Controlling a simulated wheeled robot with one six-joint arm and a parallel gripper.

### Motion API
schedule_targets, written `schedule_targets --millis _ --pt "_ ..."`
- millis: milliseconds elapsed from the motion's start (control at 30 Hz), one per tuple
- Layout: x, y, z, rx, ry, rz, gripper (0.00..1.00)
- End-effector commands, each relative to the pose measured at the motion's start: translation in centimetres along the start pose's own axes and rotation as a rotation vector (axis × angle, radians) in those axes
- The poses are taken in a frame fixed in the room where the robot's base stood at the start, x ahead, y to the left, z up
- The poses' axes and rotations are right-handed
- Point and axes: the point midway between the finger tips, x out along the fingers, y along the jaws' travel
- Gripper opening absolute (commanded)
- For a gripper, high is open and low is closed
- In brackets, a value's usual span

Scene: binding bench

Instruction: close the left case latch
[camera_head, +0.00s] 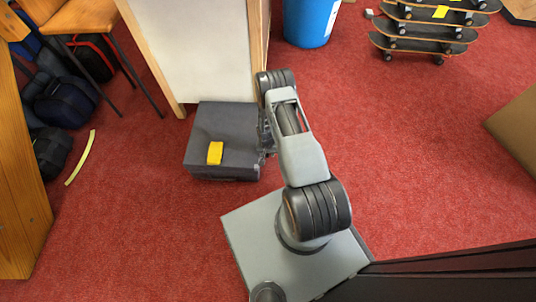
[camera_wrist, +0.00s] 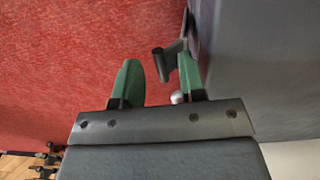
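The dark grey case (camera_head: 225,123) sits on the red carpet in the head view, with a yellow patch on top. In the wrist view its side (camera_wrist: 262,65) fills the right. A dark latch lever (camera_wrist: 160,62) sticks out from the case's edge, with a rounded end. My gripper (camera_wrist: 159,72) is open, its two green fingers apart and the lever's end between them near the tips. I cannot tell whether the right finger touches the latch. In the head view my arm hides most of the case's right side, where my gripper is.
A white-panelled wooden cabinet (camera_head: 195,45) stands right behind the case. A yellow strip (camera_head: 80,158) and dark bags (camera_head: 62,102) lie at left. A blue bin (camera_head: 311,20) and stacked skateboards (camera_head: 425,45) stand at the back.

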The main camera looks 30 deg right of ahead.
Motion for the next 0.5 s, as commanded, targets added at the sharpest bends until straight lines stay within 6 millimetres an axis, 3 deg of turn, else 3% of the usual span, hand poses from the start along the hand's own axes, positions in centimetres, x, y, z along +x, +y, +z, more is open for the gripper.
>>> schedule_targets --millis 400,500 --pt "0.59 0.01 0.04 0.000 -0.001 0.000 0.38" --pt "0.59 0.00 0.04 -0.001 -0.001 0.000 0.29"
